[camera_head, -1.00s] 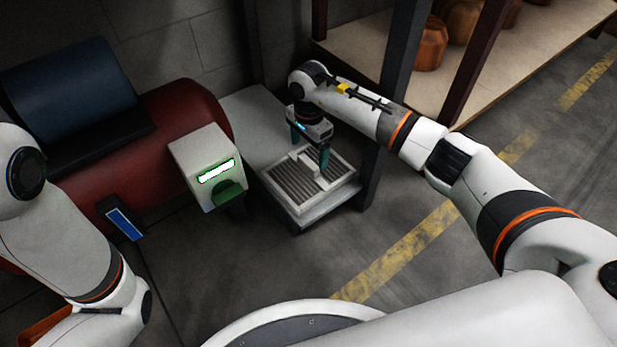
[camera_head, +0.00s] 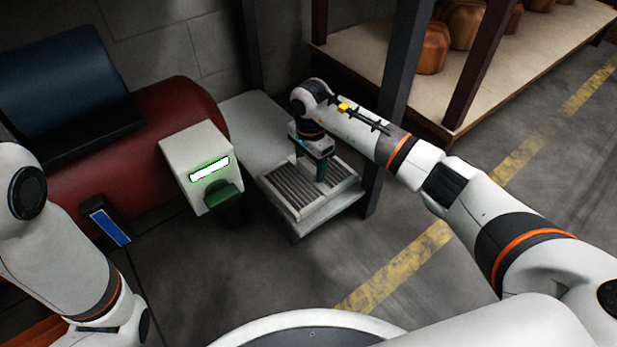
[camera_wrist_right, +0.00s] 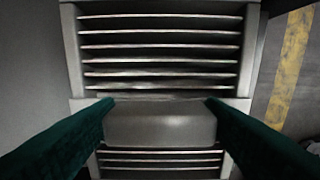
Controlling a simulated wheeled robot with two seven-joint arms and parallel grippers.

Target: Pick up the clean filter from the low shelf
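The clean filter (camera_head: 275,190), a pale square frame with dark slats and a raised middle grip bar, lies flat on the grey low shelf (camera_head: 250,115). My right gripper (camera_head: 312,164) points down over its middle. In the right wrist view its two green fingers (camera_wrist_right: 160,104) meet both ends of the filter's grip bar (camera_wrist_right: 160,124), with slats (camera_wrist_right: 160,60) above and below. The right gripper looks shut on the bar. The filter appears still at shelf level; any small gap beneath is hidden. My left arm shows at the left edge, its gripper out of view.
A white box with a lit panel and green part (camera_head: 200,165) stands just left of the filter. A red cylinder (camera_head: 190,108) is behind it. A dark shelf post (camera_head: 398,90) rises close to my right forearm. Open floor (camera_head: 400,215) lies in front, with a yellow stripe.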

